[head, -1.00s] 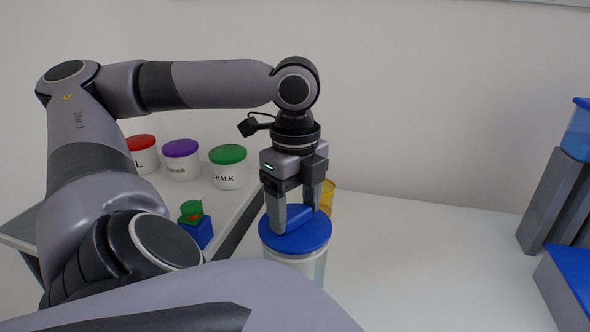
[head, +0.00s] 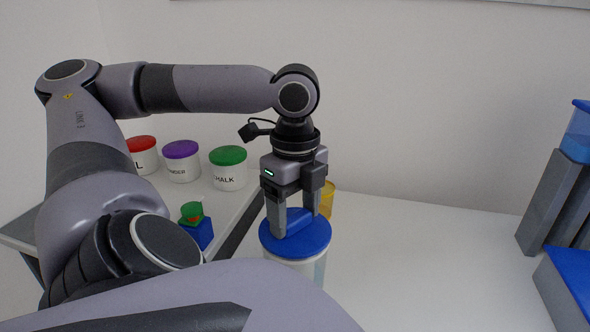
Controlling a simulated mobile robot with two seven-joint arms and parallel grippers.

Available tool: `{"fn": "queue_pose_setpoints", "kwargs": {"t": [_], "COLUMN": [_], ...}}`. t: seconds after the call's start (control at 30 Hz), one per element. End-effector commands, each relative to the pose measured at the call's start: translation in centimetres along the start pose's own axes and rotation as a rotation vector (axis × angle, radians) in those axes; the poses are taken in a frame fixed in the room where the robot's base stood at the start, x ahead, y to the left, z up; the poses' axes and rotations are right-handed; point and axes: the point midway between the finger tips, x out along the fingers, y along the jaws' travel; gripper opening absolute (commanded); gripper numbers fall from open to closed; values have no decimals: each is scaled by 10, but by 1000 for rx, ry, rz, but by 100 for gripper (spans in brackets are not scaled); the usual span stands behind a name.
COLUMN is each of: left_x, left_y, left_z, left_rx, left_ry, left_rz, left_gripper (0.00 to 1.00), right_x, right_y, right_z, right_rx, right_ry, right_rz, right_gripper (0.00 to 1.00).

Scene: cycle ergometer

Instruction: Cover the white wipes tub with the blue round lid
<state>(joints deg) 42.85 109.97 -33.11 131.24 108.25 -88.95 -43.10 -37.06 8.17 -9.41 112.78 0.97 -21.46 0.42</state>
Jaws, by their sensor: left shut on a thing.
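The blue round lid (head: 312,243) has a raised blue bar handle on top. My left gripper (head: 294,224) points down and is shut on that handle. The white wipes tub (head: 288,264) stands upright on the white table directly under the lid. The lid covers the tub's mouth from this view and looks level. No gap shows between lid and rim, but I cannot tell whether it is fully seated. My left forearm hides the bottom of the tub. My right gripper is not in view.
A yellow see-through container (head: 328,200) stands just behind the tub. Grey and blue equipment (head: 560,190) is at the right. The table between is clear.

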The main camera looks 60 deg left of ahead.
Motion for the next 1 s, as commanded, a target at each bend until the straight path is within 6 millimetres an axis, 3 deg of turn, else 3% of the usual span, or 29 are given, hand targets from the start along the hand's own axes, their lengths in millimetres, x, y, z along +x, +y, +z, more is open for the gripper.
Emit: {"fn": "queue_pose_setpoints", "kwargs": {"t": [0.87, 0.9, 0.97, 1.0], "left_x": [5, 5, 5, 5], "left_y": [0, 0, 0, 0], "left_z": [0, 0, 0, 0], "left_rx": [0, 0, 0, 0], "left_ry": [0, 0, 0, 0], "left_rz": [0, 0, 0, 0], "left_gripper": [33, 77, 96, 97], "right_x": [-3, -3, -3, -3], "right_y": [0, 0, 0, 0], "right_z": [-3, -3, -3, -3], "right_rx": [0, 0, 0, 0], "right_ry": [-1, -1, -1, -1], "right_rz": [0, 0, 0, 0], "right_gripper": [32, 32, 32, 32]}}
